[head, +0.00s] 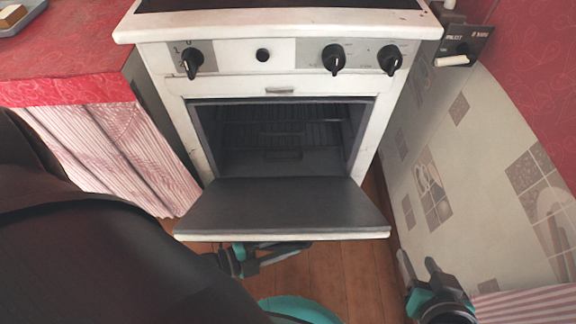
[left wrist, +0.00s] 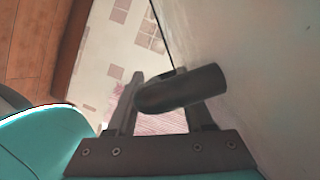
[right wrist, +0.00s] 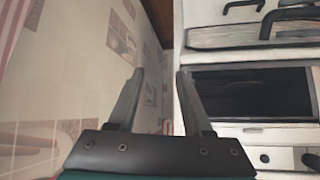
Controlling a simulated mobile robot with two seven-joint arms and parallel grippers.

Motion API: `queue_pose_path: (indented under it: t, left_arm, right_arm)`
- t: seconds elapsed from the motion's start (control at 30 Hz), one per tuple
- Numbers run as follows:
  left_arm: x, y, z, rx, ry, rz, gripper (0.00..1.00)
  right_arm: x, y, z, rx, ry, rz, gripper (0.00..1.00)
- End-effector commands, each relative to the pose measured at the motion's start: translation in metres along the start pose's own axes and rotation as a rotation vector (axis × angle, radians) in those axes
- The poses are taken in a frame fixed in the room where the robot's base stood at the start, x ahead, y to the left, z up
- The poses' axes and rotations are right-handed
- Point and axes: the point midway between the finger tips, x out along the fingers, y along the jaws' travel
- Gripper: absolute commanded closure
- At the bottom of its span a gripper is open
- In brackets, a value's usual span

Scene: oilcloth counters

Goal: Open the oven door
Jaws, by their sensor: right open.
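The white oven's door (head: 285,208) is swung down and lies roughly flat, its dark inner face up. The oven cavity (head: 283,130) with its racks shows behind it. My left gripper (head: 275,256) is below the door's front edge, partly hidden by it. In the left wrist view a dark rounded bar, seemingly the door handle (left wrist: 185,90), crosses in front of the left fingers, which are spread apart; I cannot tell whether they touch it. My right gripper (head: 418,268) is open and empty, right of the door and apart from it; its fingers also show in the right wrist view (right wrist: 160,85).
A red-covered counter (head: 60,65) with a striped curtain (head: 115,150) stands left of the oven. A tiled wall (head: 470,165) is close on the right. Black knobs (head: 334,58) sit on the panel above. Some wooden floor (head: 340,275) is clear in front.

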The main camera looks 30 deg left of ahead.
Motion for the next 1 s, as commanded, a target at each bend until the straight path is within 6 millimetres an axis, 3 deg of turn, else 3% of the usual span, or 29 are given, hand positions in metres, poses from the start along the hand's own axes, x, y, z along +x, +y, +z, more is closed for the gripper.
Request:
queue_pose_path:
  t: [0.57, 0.77, 1.0]
  left_arm:
    - [-0.003, -0.002, 0.000, 0.000, 0.002, -0.003, 0.48]
    - [-0.023, -0.002, -0.001, 0.000, 0.001, -0.001, 0.48]
    - [-0.060, -0.001, -0.001, -0.001, 0.000, 0.001, 0.48]
  right_arm:
    - [-0.001, 0.000, 0.002, 0.000, -0.016, 0.001, 0.50]
    - [-0.010, 0.012, 0.006, -0.002, -0.102, 0.033, 0.50]
    - [-0.028, 0.026, 0.017, 0.003, -0.245, 0.073, 0.50]
